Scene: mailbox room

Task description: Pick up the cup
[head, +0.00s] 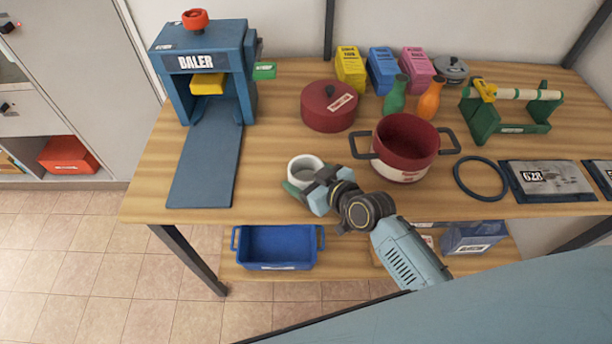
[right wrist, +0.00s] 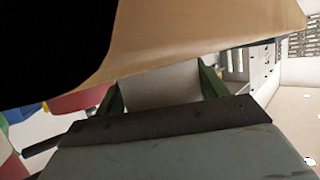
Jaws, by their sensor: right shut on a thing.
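The white cup (head: 305,170) is near the table's front edge in the head view, left of the red pot. My right gripper (head: 303,184) is shut on the cup, with its green fingers at the cup's near and left side. In the right wrist view the cup (right wrist: 160,88) shows as a pale curved wall between the two green fingers (right wrist: 162,90). I cannot tell whether the cup touches the table. My left gripper is not in view.
The red pot (head: 404,150) stands right of my right gripper, with a red lid (head: 328,108) behind. The blue baler (head: 205,70) stands at the left. Bottles, cartons and a green stand (head: 508,115) fill the back and right. A blue bin (head: 276,247) is on the shelf below.

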